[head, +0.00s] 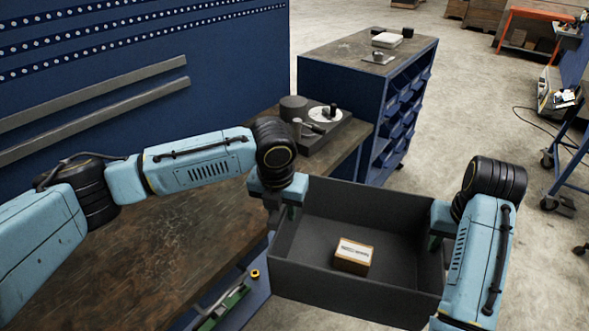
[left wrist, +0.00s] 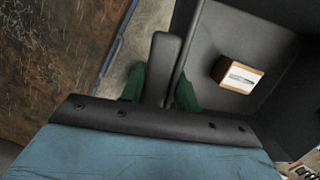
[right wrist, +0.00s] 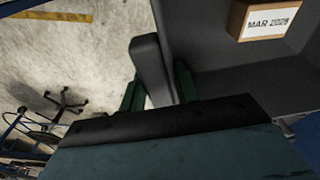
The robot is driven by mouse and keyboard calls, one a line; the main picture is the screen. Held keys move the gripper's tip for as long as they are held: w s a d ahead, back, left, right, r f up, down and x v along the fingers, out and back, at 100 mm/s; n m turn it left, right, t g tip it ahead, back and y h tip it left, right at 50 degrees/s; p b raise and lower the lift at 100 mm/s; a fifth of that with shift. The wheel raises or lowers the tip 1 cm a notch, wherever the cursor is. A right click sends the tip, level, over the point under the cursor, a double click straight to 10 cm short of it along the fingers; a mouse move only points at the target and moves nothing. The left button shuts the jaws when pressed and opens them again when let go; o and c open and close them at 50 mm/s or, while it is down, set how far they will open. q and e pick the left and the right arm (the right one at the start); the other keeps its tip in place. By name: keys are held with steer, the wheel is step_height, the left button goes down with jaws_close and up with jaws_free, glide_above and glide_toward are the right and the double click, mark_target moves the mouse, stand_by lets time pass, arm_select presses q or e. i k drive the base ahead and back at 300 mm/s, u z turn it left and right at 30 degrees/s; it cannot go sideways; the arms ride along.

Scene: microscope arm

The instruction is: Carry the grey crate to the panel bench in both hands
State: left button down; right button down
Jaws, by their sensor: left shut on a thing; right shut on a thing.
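The grey crate (head: 350,290) is held between my two arms in the head view, beside the front edge of a wooden-topped bench. A small brown box with a white label (head: 353,257) lies inside on its floor. My left gripper (head: 280,208) is shut on the crate's left side; its green fingers (left wrist: 160,88) straddle a dark grip there in the left wrist view. My right gripper (head: 436,236) is shut on the crate's right side; its fingers (right wrist: 158,85) straddle a similar grip in the right wrist view. The crate looks roughly level, above the floor.
The wooden-topped bench (head: 130,260) lies left, with a blue perforated panel (head: 130,60) behind it and a dark device (head: 318,125) at its far end. A blue drawer cabinet (head: 340,90) stands beyond the crate. Open concrete floor (head: 470,110) lies right, with a wheeled blue cart (head: 570,150).

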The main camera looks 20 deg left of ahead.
mark_target(173, 232)
steer(key=i, duration=0.9)
steer(key=u, duration=1.85)
steer(key=i, duration=0.2)
steer(key=u, duration=0.45)
